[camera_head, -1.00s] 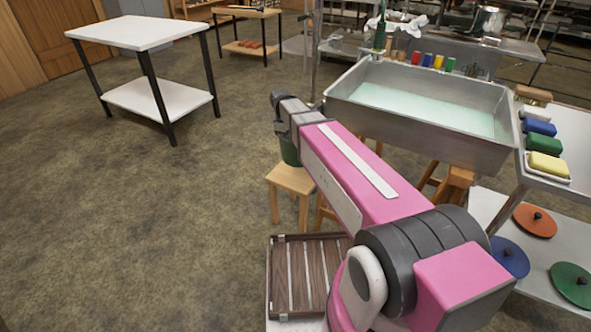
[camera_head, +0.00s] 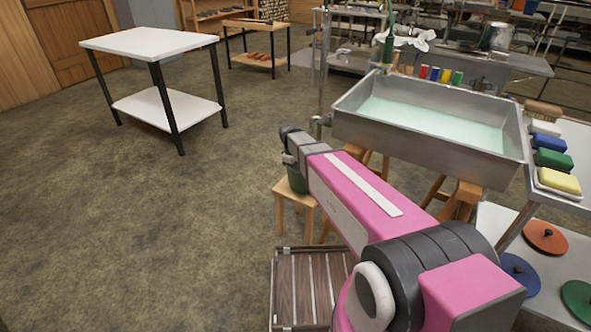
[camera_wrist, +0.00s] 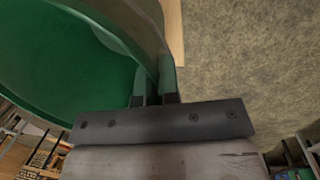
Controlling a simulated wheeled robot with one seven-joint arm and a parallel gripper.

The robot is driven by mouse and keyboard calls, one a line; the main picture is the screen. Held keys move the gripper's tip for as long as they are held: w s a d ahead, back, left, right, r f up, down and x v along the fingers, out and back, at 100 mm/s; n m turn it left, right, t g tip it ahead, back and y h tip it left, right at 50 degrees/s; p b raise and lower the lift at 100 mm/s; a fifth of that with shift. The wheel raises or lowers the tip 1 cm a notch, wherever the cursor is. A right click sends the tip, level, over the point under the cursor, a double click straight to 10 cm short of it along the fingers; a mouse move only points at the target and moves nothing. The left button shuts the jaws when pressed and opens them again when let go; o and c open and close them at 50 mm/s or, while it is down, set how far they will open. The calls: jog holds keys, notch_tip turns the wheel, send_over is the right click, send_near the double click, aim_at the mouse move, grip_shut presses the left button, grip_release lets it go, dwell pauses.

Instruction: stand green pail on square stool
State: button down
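The green pail (camera_head: 297,181) is at the end of my arm, over the light wooden square stool (camera_head: 284,191). In the wrist view the pail (camera_wrist: 75,70) fills the upper left, with its open mouth and inner wall showing. My gripper (camera_wrist: 155,85) has one finger inside and one outside the pail's wall and is shut on it at the rim. In the head view my arm hides part of the pail and stool. The pail's base appears at or just above the stool top; I cannot tell if they touch. A strip of stool top (camera_wrist: 174,30) shows beside the pail.
A steel basin (camera_head: 430,130) of pale liquid stands on wooden legs right of the stool. A slatted dark crate (camera_head: 300,285) is in front of it. A white-topped table (camera_head: 148,42) stands at back left. The floor to the left is clear.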

jog(key=shift+f, duration=0.4)
jog(key=c, duration=1.3)
grip_release()
jog(key=shift+c, duration=0.2)
notch_tip(320, 180, up, 12)
jog(key=a, duration=0.1)
jog(key=shift+s+a, duration=0.2)
jog(key=shift+a, duration=0.1)
